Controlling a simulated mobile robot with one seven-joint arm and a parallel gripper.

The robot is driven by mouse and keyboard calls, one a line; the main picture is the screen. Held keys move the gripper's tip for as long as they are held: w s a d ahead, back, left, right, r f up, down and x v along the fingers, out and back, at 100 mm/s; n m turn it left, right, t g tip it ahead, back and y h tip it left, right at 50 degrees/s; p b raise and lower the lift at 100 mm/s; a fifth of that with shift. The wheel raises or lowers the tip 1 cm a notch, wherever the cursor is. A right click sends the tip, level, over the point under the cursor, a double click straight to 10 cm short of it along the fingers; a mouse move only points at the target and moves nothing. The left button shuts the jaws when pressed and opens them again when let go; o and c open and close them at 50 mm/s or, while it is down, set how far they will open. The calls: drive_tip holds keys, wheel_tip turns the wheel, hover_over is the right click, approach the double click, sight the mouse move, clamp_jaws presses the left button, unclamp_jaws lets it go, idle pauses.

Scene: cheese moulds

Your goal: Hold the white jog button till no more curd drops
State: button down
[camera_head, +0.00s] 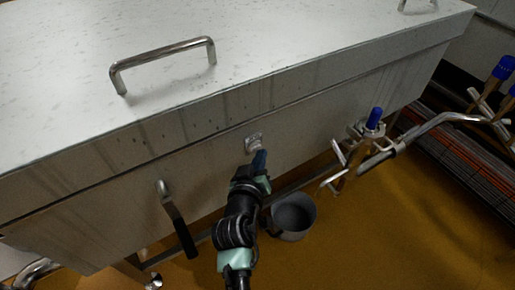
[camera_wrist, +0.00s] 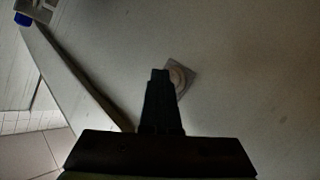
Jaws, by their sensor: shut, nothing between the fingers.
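The jog button (camera_wrist: 177,77) is a pale round knob on a small square grey plate, set in the front wall of a metal vat. It also shows in the head view (camera_head: 254,145), partly covered by my fingertips. My gripper (camera_head: 260,157) is shut and empty, pointing at the button. In the wrist view, the dark closed fingers (camera_wrist: 160,74) overlap the left part of the button. I cannot tell whether the tips touch or press it. No curd is visible in either view.
The vat's lid (camera_head: 240,65) has a bar handle (camera_head: 165,53). A black-gripped lever (camera_head: 178,222) hangs left of my arm. A grey bucket (camera_head: 310,222) stands on the yellow floor. Pipework with a blue-topped valve (camera_head: 374,118) is at the right.

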drive_tip(key=shift+s+d+p, duration=0.3)
drive_tip(key=shift+s+d, duration=0.1)
drive_tip(key=shift+s, duration=0.15)
drive_tip(key=shift+s+d+p, duration=0.75)
drive_tip(key=shift+s+p, duration=0.2)
drive_tip(key=shift+s, duration=0.1)
drive_tip(key=shift+s+d+p, duration=0.75)
drive_tip(key=shift+s+p, duration=0.2)
drive_tip(key=shift+s, duration=0.05)
